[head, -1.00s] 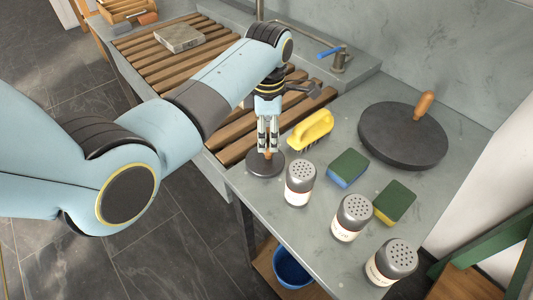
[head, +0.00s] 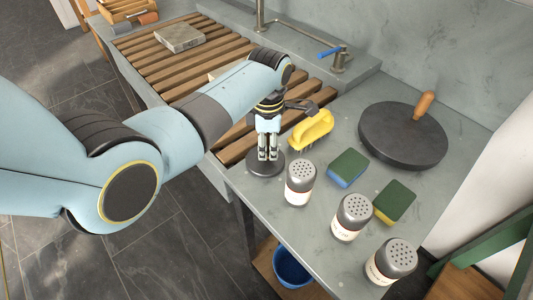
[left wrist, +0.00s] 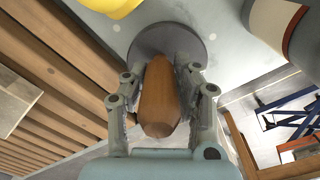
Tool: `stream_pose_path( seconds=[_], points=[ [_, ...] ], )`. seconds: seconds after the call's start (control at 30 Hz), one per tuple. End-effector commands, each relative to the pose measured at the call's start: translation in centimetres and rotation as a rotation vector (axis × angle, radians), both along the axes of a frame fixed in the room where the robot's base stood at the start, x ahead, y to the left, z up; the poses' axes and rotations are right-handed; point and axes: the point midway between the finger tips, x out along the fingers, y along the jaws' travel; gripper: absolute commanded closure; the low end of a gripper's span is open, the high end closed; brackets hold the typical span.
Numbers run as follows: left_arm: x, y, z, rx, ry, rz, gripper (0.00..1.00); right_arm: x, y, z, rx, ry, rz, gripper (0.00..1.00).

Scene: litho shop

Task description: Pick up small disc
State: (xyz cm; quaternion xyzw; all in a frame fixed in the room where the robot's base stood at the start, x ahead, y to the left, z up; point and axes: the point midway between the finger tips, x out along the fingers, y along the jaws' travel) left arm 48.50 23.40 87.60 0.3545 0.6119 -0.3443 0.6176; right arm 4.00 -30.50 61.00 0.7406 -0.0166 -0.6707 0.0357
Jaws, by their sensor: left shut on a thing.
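The small disc (head: 266,164) is dark grey and round, with an upright wooden handle. It lies at the near left edge of the grey counter in the head view. In the left wrist view the disc (left wrist: 168,42) shows behind its wooden handle (left wrist: 158,98). My left gripper (head: 268,152) is directly above the disc, fingers pointing down. Its fingers (left wrist: 160,95) are shut on the handle, one on each side. I cannot tell whether the disc is clear of the counter. A larger dark disc (head: 395,145) with a wooden handle stands at the back right. My right gripper is not in view.
Close by on the counter are a yellow brush (head: 311,130), several shakers, the nearest one (head: 300,184), and two green sponges, one of them here (head: 348,166). A slatted wooden rack (head: 170,68) lies to the left. A blue bucket (head: 291,268) stands below.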

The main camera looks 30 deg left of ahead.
Motion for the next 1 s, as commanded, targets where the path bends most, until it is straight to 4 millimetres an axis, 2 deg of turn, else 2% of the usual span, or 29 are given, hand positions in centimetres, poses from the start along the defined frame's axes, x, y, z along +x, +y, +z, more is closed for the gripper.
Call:
stream_pose_path(
  seconds=[0.4, 0.53, 1.0],
  points=[
    [0.2, 0.0, 0.2, 0.000, -0.004, 0.000, 1.00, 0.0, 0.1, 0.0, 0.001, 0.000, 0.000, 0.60],
    [0.2, 0.0, 1.0, 0.000, -0.006, 0.000, 1.00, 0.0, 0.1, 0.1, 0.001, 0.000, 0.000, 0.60],
    [0.2, 0.0, 8.8, 0.000, -0.007, 0.000, 1.00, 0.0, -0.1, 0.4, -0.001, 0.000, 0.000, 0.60]
  ],
)
